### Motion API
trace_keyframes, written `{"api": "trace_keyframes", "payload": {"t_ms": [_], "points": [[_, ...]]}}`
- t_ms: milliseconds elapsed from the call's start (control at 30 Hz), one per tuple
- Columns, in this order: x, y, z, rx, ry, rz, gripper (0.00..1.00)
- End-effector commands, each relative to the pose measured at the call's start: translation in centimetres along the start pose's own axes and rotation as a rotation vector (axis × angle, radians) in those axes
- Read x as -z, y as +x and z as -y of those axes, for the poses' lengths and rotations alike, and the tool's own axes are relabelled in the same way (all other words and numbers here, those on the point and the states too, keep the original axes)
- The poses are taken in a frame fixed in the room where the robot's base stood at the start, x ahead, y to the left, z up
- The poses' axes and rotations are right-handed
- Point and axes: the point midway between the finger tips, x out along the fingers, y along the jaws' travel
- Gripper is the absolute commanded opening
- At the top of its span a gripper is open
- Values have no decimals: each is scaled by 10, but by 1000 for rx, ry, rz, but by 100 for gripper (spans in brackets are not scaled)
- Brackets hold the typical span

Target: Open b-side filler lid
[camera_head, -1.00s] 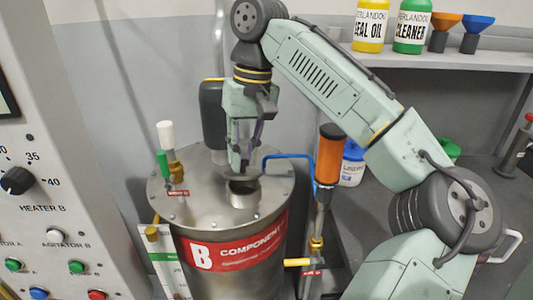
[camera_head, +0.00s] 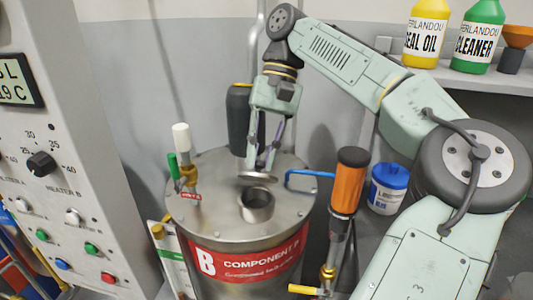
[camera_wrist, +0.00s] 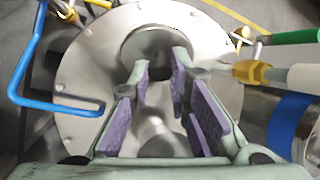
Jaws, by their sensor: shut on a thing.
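The B-side tank (camera_head: 215,215) is a steel drum with a red "B COMPONENT" label. Its short round filler neck (camera_head: 257,208) stands on the tank top and is open, with a dark inside. My gripper (camera_head: 261,168) is shut on the filler lid (camera_head: 253,178), a thin grey disc held just above and behind the neck, apart from it. In the wrist view, the purple-padded fingers of my gripper (camera_wrist: 163,68) reach to the middle of the round lid (camera_wrist: 157,33). The grip point itself is dark and hard to make out.
A white-and-green valve (camera_head: 183,158) stands left of the neck. A blue bent pipe (camera_head: 305,173) and an orange cylinder (camera_head: 348,187) stand to the right. A black cylinder (camera_head: 239,120) is behind. The control panel (camera_head: 50,190) is at left.

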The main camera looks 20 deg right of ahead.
Motion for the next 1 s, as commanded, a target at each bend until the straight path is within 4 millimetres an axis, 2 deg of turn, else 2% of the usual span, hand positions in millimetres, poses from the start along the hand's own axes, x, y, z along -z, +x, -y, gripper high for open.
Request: {"api": "trace_keyframes", "payload": {"t_ms": [533,567,600,833,1000], "points": [[0,0,1,5,1,16,0],[0,0,1,5,1,16,18],[0,0,1,5,1,16,21],[0,0,1,5,1,14,36],[0,0,1,6,1,14,38]]}}
